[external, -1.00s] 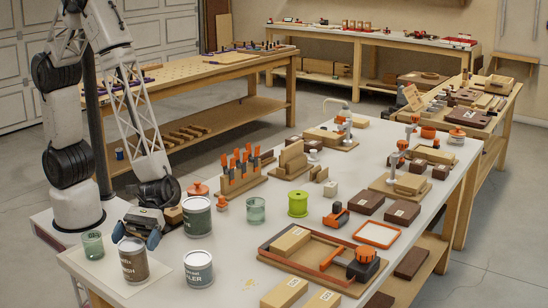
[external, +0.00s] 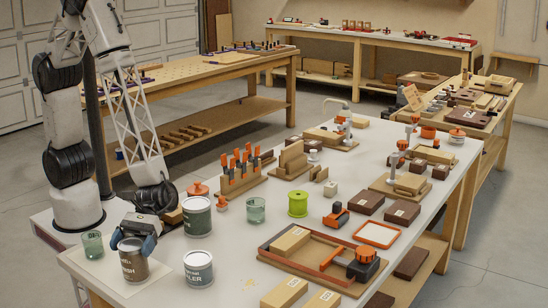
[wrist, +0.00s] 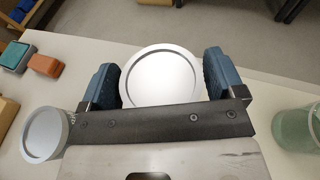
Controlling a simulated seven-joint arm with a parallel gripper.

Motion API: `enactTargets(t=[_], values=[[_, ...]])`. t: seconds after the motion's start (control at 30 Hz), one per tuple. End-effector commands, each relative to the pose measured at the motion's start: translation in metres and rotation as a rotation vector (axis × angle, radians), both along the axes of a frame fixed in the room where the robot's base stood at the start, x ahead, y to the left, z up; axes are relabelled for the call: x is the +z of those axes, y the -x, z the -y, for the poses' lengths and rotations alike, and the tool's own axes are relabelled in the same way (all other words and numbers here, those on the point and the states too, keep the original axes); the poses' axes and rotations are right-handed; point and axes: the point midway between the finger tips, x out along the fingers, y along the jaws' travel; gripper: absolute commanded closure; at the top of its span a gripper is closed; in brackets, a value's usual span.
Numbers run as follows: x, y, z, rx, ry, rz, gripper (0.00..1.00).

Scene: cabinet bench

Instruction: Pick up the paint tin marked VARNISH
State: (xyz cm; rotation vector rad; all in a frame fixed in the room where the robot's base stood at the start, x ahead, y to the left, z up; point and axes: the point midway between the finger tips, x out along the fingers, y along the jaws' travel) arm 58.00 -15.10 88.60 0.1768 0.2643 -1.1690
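The varnish tin (external: 134,262) is a dark grey-brown can with a pale lid. It stands upright near the left front of the white bench, and its label shows "NISH", partly covered. My gripper (external: 133,240) is at the top of this tin, with one blue finger on each side. In the wrist view my gripper (wrist: 160,85) is open, and the round lid (wrist: 160,77) lies between the fingers with narrow gaps showing. A dark green tin (external: 197,217) and a grey tin (external: 199,269) marked "LER" stand to the right.
A green glass (external: 93,245) stands close on the left, and also shows in the wrist view (wrist: 298,130). Another tin's lid (wrist: 45,135) shows at the wrist view's left. An orange-handled tool rack (external: 240,172) and a wooden frame tray (external: 322,262) lie farther right.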

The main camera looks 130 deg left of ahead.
Motion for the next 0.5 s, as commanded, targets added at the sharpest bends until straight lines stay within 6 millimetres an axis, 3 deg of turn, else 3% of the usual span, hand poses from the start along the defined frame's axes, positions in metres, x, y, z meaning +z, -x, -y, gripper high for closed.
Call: enactTargets(t=[0.03, 0.4, 0.5], values=[[0.0, 0.0, 0.0, 0.0, 0.0, 0.0, 0.2], [0.0, 0.0, 0.0, 0.0, 0.0, 0.0, 0.77], [0.0003, -0.0001, 0.0, 0.0, 0.0, 0.0, 0.87]])
